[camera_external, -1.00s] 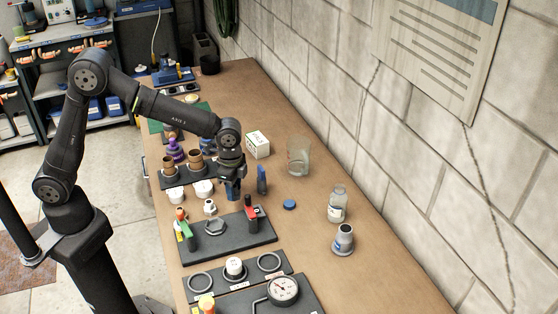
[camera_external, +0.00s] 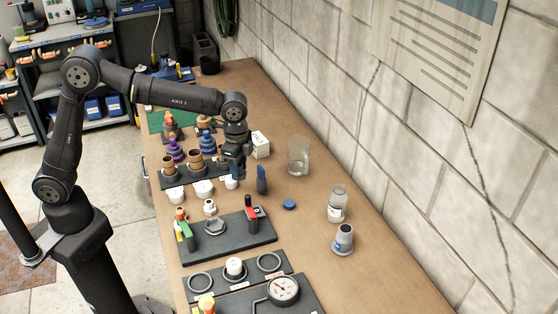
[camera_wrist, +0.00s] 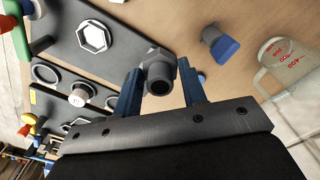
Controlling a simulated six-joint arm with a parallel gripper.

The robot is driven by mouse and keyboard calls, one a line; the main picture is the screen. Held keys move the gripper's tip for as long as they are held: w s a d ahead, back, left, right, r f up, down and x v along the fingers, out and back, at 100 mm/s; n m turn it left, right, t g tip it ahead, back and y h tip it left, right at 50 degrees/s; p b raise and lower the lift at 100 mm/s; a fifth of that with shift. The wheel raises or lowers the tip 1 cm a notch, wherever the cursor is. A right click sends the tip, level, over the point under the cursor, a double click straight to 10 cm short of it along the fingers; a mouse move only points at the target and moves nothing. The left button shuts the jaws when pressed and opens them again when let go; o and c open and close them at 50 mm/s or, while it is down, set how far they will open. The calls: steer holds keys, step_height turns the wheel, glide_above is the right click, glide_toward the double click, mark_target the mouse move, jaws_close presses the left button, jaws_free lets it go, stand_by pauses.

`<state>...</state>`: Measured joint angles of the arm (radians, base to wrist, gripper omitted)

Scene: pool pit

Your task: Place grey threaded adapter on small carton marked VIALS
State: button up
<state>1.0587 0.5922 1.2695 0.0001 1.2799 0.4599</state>
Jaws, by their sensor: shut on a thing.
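My gripper (camera_external: 236,160) is raised above the bench beside the dark rack, left of the small white carton (camera_external: 260,145). The carton stands upright on the bench; its printed marking is too small to read clearly. In the wrist view, my gripper's blue fingers (camera_wrist: 160,90) are shut on the grey threaded adapter (camera_wrist: 159,70), whose dark round bore faces the camera. The adapter cannot be made out in the external view, where the gripper hides it. The carton is not seen in the wrist view.
A clear beaker (camera_external: 298,157) stands right of the carton. A dark blue upright piece (camera_external: 262,181) and a blue cap (camera_external: 289,205) are nearby. Brown and purple fittings crowd the rack (camera_external: 180,179). A bottle (camera_external: 337,203) and a grey cone-shaped fitting (camera_external: 343,240) stand further right.

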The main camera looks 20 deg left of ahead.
steer(key=w+a+r, duration=0.2)
steer(key=w, duration=0.7)
steer(key=w+a+r, duration=0.2)
steer(key=w, duration=0.8)
glide_above(257, 137)
steer(key=shift+m, duration=0.4)
steer(key=f, duration=0.6)
steer(key=shift+s+d+f, duration=0.15)
steer(key=shift+s+f, duration=0.15)
steer(key=shift+f, duration=0.05)
steer(key=shift+w+f, duration=0.1)
steer(key=shift+w, duration=0.1)
steer(key=shift+f, duration=2)
steer(key=shift+f, duration=0.1)
steer(key=o, duration=1)
steer(key=shift+c, duration=0.2)
